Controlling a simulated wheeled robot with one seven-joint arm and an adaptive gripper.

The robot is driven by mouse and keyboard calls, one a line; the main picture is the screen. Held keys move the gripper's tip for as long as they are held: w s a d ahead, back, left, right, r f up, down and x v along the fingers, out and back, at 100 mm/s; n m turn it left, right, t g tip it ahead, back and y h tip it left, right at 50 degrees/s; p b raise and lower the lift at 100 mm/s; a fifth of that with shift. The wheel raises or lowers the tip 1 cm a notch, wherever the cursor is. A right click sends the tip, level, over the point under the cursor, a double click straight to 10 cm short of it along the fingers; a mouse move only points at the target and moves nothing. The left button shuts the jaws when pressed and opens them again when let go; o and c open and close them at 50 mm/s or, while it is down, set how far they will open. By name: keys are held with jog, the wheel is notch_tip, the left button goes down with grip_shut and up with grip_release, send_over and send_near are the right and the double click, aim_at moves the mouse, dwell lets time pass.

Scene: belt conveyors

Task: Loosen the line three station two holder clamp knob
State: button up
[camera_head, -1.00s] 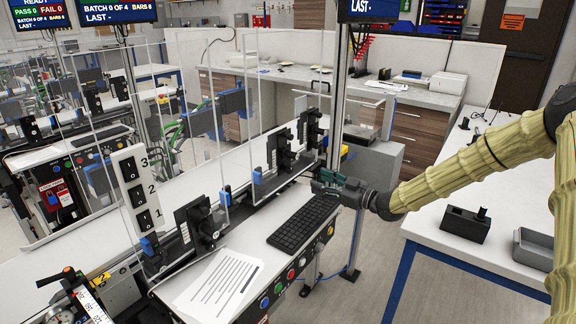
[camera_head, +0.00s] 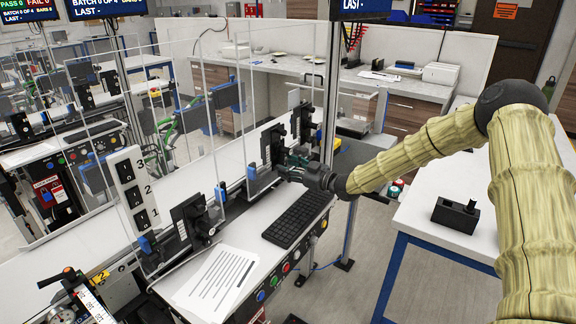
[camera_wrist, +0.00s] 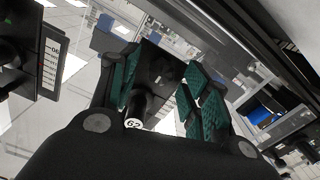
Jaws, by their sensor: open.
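My gripper (camera_head: 287,168) is open, with its teal finger pads beside a black clamp holder (camera_head: 274,146) behind the keyboard. In the wrist view, the open fingers (camera_wrist: 162,92) straddle a black block (camera_wrist: 160,68) with a dark cylindrical knob (camera_wrist: 140,102) in front of it. A round white tag (camera_wrist: 133,123), reading about "62", sits by the knob. I cannot tell whether the pads touch it. Another black holder (camera_head: 304,124) stands farther back, and one more (camera_head: 190,222) stands nearer at left. The station number of each holder is not readable in the head view.
Clear upright panels (camera_head: 236,150) stand along the belt, close to my gripper. A keyboard (camera_head: 297,220) and a printed sheet (camera_head: 218,282) lie on the console in front. A white table (camera_head: 425,222) with a small black box (camera_head: 456,215) stands at right.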

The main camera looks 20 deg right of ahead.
jog(key=shift+w+a, duration=0.1)
jog(key=c, duration=1)
jog(key=shift+f+n+b, duration=0.1)
jog(key=shift+n+b, duration=0.2)
jog(key=shift+b, duration=0.25)
jog(key=n+b, duration=1.9)
jog(key=b, duration=0.7)
jog(key=shift+a+f+b, duration=0.1)
jog(key=shift+f+b, duration=0.05)
jog(key=shift+b, duration=0.2)
